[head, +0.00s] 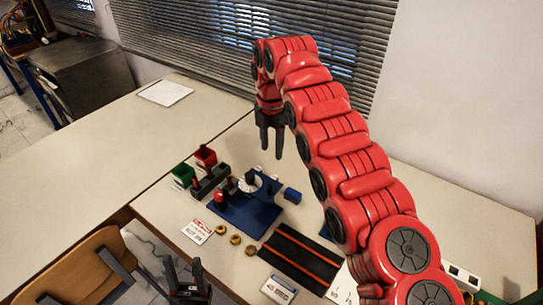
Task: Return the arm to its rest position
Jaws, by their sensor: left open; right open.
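My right arm is red and segmented. It rises from the lower right and bends over at the top of the head view. My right gripper (271,152) hangs from its end with the dark fingers pointing down. The fingers are apart with nothing between them, and the gripper is held high above the table (160,215). My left gripper (183,263) shows at the bottom edge, dark, with its fingers apart and empty, by the table's front edge. Most of my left arm is out of view.
A blue rig base (262,218) with a white dial (249,184) stands mid-table. Brass rings (235,240), a printed card (198,231) and a black orange-striped mat (300,258) lie in front. A chair (75,265) is at lower left.

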